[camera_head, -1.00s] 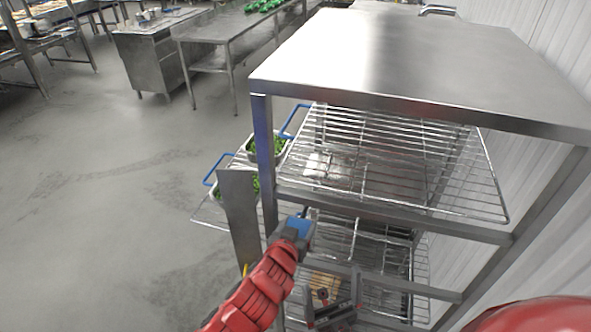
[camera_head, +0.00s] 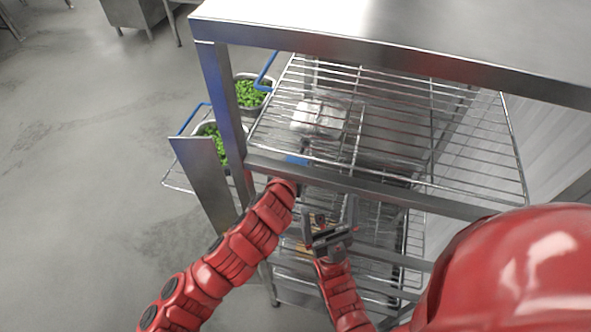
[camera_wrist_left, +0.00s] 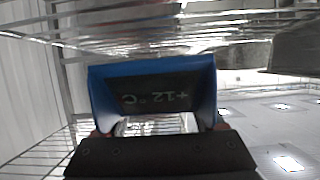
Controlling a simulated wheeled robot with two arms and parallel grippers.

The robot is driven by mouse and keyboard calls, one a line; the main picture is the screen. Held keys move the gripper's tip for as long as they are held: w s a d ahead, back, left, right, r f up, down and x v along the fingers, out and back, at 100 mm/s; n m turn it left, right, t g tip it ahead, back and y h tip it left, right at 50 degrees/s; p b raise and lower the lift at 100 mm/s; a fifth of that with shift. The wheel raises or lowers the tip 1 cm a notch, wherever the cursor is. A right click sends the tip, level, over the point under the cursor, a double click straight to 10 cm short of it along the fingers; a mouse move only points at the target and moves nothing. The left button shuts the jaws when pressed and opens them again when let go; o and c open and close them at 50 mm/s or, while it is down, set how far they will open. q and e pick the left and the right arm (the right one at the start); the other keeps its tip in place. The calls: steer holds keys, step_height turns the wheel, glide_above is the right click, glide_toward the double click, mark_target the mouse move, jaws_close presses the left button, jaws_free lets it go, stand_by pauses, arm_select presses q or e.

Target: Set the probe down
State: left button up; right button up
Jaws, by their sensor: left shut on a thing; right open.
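The probe (camera_wrist_left: 152,95) is a blue-framed device with a dark display reading +12 °C. It fills the middle of the left wrist view, with wire shelving close above it. In the head view a small blue part of it (camera_head: 297,160) shows just behind the rack's front rail. My left gripper (camera_head: 291,178) is shut on the probe and reaches in at the rack's left front; its fingertips are mostly hidden. My right gripper (camera_head: 329,226) is open and empty, in front of the rack, to the right of and below the left one.
The steel rack (camera_head: 225,110) has wire shelves (camera_head: 400,130) under a solid top (camera_head: 380,40). A pale, shiny block-like thing (camera_head: 318,116) shows at the upper wire shelf. Pans of green food (camera_head: 251,92) stand beyond the rack's left post. The floor (camera_head: 80,170) to the left is clear.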

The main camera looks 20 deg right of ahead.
mark_target(298, 171)
arm_select(q)
step_height(298, 171, down, 4)
steer(key=shift+d+r+b, duration=0.1)
steer(key=shift+b, duration=0.8)
steer(key=o, duration=1.2)
steer(key=shift+c, duration=0.2)
steer(key=shift+s+r, duration=0.1)
steer(key=shift+r, duration=0.1)
steer(key=p+v, duration=0.4)
steer(key=v, duration=0.7)
steer(key=shift+s+a, duration=0.25)
steer(key=shift+a, duration=0.1)
